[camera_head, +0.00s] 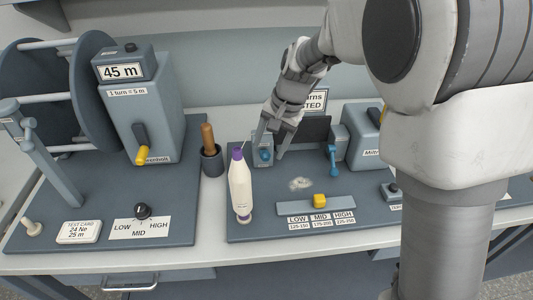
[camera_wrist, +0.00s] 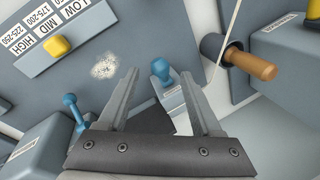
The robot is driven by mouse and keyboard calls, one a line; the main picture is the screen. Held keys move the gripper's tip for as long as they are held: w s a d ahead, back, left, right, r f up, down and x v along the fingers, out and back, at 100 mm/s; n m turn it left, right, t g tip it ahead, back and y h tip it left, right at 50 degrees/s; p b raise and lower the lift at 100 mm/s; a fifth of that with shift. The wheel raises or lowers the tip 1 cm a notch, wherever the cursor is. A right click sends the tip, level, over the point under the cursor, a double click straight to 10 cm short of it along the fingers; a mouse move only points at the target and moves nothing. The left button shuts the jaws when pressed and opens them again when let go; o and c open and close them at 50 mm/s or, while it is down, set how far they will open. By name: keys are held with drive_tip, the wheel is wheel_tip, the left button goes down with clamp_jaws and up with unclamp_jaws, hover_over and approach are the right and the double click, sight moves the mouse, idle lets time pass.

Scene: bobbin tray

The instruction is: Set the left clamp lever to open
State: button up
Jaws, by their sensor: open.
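The left clamp (camera_head: 262,142) is a small grey block with a blue lever (camera_head: 265,155) that has a rounded knob. In the wrist view the blue knob (camera_wrist: 161,69) shows between the tips of my fingers. My gripper (camera_head: 272,146) is open, pointing down at the left clamp, with one finger on each side of the lever. I cannot tell whether a finger touches it. The right clamp lever (camera_head: 333,163), also blue, hangs down on its own block; it shows in the wrist view (camera_wrist: 72,106) outside my fingers.
A wooden-handled tool (camera_head: 208,138) stands in a dark cup to the left. A yellow slider (camera_head: 319,201) sits on the LOW/MID/HIGH bar in front. A pale fuzzy patch (camera_head: 300,184) lies between.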

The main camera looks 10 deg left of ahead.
sight(267, 152)
drive_tip(key=shift+x, duration=2.25)
drive_tip(key=shift+c, duration=0.2)
clamp_jaws()
